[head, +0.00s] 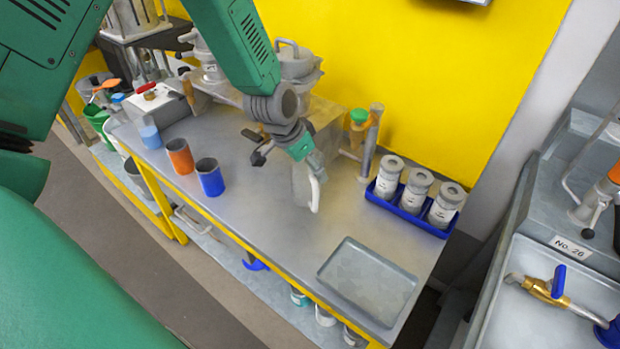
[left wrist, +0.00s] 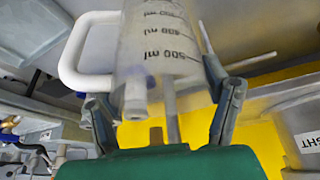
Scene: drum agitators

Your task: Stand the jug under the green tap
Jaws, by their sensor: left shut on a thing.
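The jug (head: 305,188) is a pale, translucent vessel with a white handle, over the middle of the grey bench. In the left wrist view the jug (left wrist: 155,45) shows ml marks, with its handle to the left. My left gripper (head: 294,158) is shut on the jug, its two fingers on either side of it in the left wrist view. I cannot tell whether the jug's base touches the bench. A green knob, which looks like the green tap (head: 359,116), stands at the back of the bench, right of and behind the jug.
A blue tray (head: 408,211) of several white jars stands at the back right. A grey shallow tray (head: 368,282) lies at the front right. An orange cup (head: 180,157) and a blue cup (head: 210,178) stand left. A blue-handled brass tap (head: 545,288) is far right.

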